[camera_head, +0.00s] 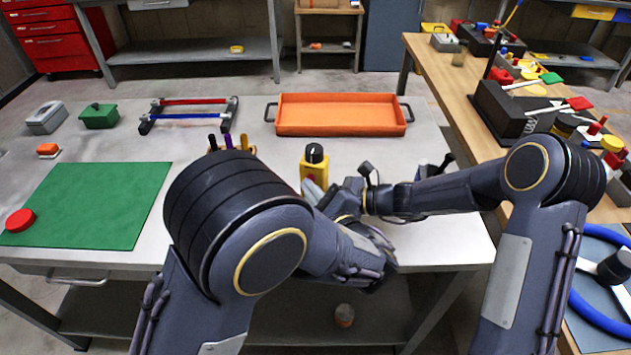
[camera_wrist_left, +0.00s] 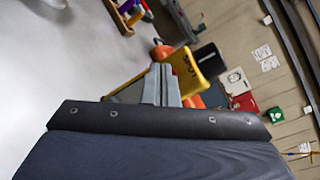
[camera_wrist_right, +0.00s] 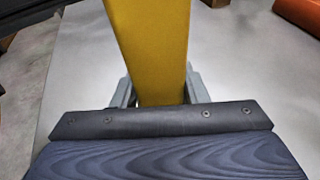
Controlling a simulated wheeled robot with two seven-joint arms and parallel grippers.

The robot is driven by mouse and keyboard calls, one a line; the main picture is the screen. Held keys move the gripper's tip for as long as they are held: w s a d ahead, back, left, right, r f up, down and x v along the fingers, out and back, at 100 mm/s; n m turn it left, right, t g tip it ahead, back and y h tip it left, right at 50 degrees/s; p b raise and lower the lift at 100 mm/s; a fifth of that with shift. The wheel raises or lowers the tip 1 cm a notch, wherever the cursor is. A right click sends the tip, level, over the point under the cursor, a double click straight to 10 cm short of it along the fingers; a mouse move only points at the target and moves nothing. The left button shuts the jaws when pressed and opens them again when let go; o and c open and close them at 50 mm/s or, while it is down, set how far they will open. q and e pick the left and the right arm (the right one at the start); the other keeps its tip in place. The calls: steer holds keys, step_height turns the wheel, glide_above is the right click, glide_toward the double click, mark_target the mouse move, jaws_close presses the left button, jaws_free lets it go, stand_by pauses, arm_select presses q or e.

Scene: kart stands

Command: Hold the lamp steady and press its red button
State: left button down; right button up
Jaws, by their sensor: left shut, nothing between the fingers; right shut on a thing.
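The yellow lamp (camera_head: 317,167) with a black top stands upright on the grey table, in front of the orange tray. Its lower part is hidden by my grippers in the head view. My right gripper (camera_wrist_right: 160,92) is shut on the lamp's yellow body, with a finger on each side. My left gripper (camera_head: 314,190) is shut and empty at the lamp's side. In the left wrist view, its closed fingertips (camera_wrist_left: 166,75) point at the yellow lamp body (camera_wrist_left: 187,78). A small red spot shows beside the fingertips there, partly hidden; I cannot tell whether they touch it.
An orange tray (camera_head: 338,132) lies behind the lamp. A rack with red and blue bars (camera_head: 190,102), a green box (camera_head: 99,115) and a green mat (camera_head: 92,203) are to the left. A wooden bench (camera_head: 436,56) with tools stands at the right.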

arm_select(q)
steer(key=shift+w, duration=0.15)
stand_by(0.3)
steer(key=shift+s+a, duration=0.15)
steer(key=shift+s, duration=0.45)
steer(key=s+a, duration=0.1)
steer(key=s, duration=0.4)
steer(key=shift+s+a, duration=0.4)
arm_select(e)
steer(key=o, duration=1)
